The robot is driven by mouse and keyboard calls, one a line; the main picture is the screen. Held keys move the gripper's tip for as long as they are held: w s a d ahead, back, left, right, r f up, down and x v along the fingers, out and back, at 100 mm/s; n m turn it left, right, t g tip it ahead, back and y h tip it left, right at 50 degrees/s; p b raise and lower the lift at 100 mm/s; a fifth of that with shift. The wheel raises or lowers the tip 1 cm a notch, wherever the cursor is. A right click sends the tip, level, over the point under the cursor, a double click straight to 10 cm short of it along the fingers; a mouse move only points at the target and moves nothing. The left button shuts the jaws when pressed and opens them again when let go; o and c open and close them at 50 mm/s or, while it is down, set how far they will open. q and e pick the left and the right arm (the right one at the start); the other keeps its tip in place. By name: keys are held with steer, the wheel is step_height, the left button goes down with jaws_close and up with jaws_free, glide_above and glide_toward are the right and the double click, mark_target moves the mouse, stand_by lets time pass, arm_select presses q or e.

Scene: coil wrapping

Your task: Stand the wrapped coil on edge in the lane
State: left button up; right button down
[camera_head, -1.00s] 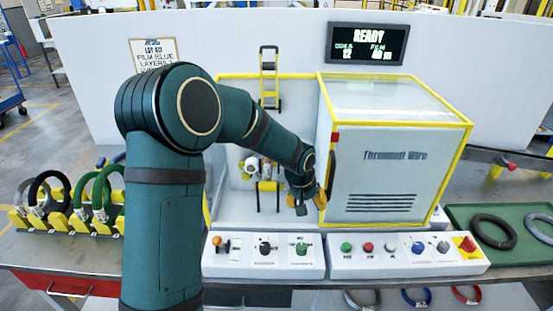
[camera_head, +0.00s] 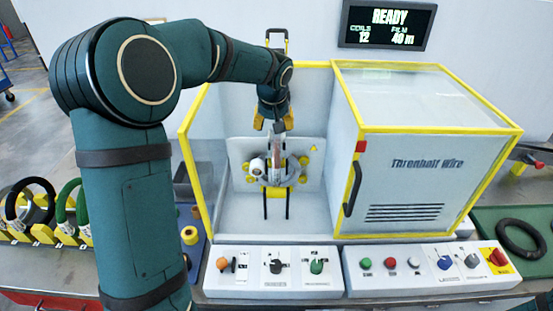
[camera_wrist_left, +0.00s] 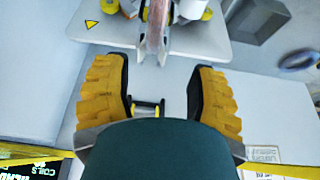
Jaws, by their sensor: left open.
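A grey coil (camera_head: 294,172) stands upright on the winding fixture inside the open-fronted machine bay. In the left wrist view the coil (camera_wrist_left: 156,32) shows edge-on, with a pinkish band, ahead of the fingers. My left gripper (camera_head: 273,123) hangs above the coil, pointing down. Its yellow fingers are spread in the left wrist view (camera_wrist_left: 160,78), with nothing between them. My right gripper is out of view.
The machine's clear-topped cover (camera_head: 430,150) stands beside the bay on the right. Control panels (camera_head: 275,270) line the front. A green tray (camera_head: 490,225) with a dark coil (camera_head: 521,237) is at the right. The display (camera_head: 385,25) reads READY.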

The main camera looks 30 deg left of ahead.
mark_target(277, 141)
arm_select(q)
steer(key=x, duration=0.6)
steer(key=shift+f, duration=0.25)
steer(key=shift+d+b+x, duration=0.2)
steer(key=shift+b+x, duration=0.05)
steer(key=shift+x, duration=1.1)
steer(key=shift+d+b+x, duration=0.2)
steer(key=shift+x, duration=1.2)
jaws_close()
steer(key=shift+r, duration=0.15)
